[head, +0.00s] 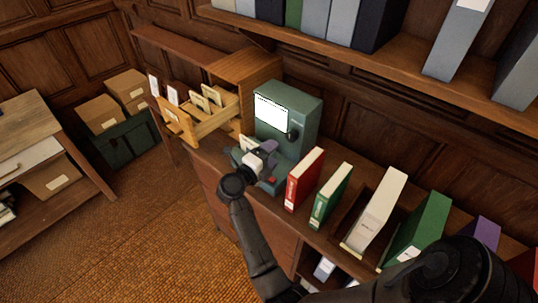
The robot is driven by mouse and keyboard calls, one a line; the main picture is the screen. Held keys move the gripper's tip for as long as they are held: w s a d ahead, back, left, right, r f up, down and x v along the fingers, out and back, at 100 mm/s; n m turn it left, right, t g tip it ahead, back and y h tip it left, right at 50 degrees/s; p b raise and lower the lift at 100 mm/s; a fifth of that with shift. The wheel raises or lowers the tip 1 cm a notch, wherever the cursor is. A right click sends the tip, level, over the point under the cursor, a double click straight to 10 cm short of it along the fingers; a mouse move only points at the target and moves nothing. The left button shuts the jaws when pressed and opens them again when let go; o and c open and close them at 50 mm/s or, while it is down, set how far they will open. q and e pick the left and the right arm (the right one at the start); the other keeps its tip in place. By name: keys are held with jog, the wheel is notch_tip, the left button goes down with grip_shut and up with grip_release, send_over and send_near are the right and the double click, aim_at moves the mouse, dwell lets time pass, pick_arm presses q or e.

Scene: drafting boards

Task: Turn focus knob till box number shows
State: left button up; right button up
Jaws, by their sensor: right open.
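A grey-green reader (304,108) stands on the wooden counter against the wall. Its front has a bright white screen (270,114) with dark marks along the top edge, too small to read. A dark round knob (293,134) sits at the lower right of the screen. My right gripper (268,149) is open in front of the reader, just below the screen and to the lower left of the knob, apart from the knob in the picture. It hides part of the reader's base. My left gripper is not in view.
A wooden card drawer (205,119) is pulled out left of the reader. A red binder (305,180) and a green binder (331,196) stand close on its right, with more files beyond. A shelf of binders (400,62) overhangs behind. Boxes (100,113) sit at the left.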

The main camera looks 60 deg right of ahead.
aim_at(289, 138)
jog(key=d, duration=0.5)
jog(key=s+d, duration=0.1)
jog(key=d, duration=0.2)
jog(key=shift+d+r, duration=0.15)
jog(key=shift+s+d, duration=0.1)
jog(key=shift+d, duration=1.05)
jog(key=m+b, duration=0.3)
jog(key=b, duration=0.1)
jog(key=shift+f+m, duration=0.4)
jog(key=shift+r+m+b, duration=0.2)
jog(key=shift+m+b, duration=0.2)
jog(key=shift+b, duration=0.05)
jog(key=shift+r, duration=0.15)
